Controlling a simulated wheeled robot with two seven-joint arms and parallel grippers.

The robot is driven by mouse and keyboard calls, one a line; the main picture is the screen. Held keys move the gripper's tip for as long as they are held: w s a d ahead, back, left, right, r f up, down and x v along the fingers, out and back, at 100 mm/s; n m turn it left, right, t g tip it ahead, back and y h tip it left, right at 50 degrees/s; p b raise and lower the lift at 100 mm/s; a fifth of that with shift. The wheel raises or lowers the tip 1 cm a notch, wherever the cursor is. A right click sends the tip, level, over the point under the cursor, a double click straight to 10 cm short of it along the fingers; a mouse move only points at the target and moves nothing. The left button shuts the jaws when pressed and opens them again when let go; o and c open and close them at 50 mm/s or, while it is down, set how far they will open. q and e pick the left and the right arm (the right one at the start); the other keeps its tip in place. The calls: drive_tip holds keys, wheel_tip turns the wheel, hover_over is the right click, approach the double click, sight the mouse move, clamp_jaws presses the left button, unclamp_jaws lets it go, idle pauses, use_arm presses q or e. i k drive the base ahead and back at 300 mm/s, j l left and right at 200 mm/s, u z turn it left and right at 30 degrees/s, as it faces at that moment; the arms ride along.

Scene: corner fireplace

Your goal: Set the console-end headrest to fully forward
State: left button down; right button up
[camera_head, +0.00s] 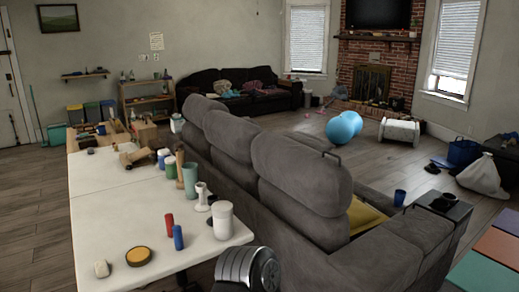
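A grey sofa (268,185) runs diagonally across the middle, seen from behind. It has three headrests in a row: a far one (200,112), a middle one (238,142) and a large near one (298,170). The near headrest stands upright on the end closest to the dark console (444,206) with its cup holders. A small dark handle (332,156) shows on its upper edge. I cannot tell its exact tilt setting. Neither of my grippers is in view.
A white table (125,215) behind the sofa holds a green tumbler (190,180), a white jar (222,220) and several small items. A dark rounded part (248,270) at the bottom may be mine. A yellow cushion (364,214) lies on the seat. Floor is open left of the table.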

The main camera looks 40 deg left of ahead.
sight(320, 183)
drive_tip(key=i+l+u, duration=0.15)
drive_tip(key=i+u, duration=0.25)
drive_tip(key=i+l+u, duration=0.15)
drive_tip(key=u, duration=0.25)
drive_tip(key=i+l+u, duration=0.25)
drive_tip(key=u, duration=0.15)
drive_tip(key=i+l+u, duration=0.15)
drive_tip(key=l+u, duration=0.25)
drive_tip(key=i+l+u, duration=0.1)
drive_tip(key=l+u, duration=0.3)
